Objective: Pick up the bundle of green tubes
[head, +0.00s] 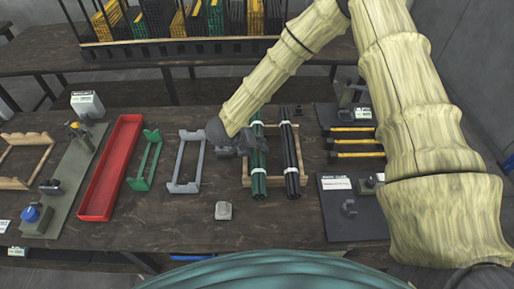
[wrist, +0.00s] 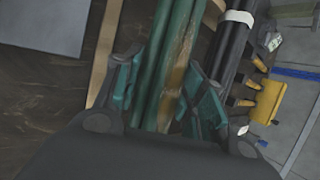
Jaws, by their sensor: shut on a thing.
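The bundle of green tubes (head: 259,172) lies in a light wooden cradle (head: 303,180), beside a bundle of black tubes (head: 291,160). White bands wrap both bundles. My gripper (head: 244,144) reaches the green bundle from its left side in the head view. In the wrist view my gripper (wrist: 162,78) has its two teal-padded fingers on either side of the green tubes (wrist: 170,40), closed on them. I cannot tell whether the bundle is lifted off the cradle. Part of the black bundle (wrist: 230,45) shows right of the fingers.
Left of the cradle stand a grey cradle (head: 183,187), a green cradle (head: 134,183) and a red tray (head: 87,211). A small grey block (head: 223,210) lies in front. Yellow-handled tools (head: 355,142) and a dark press plate (head: 345,225) are on the right.

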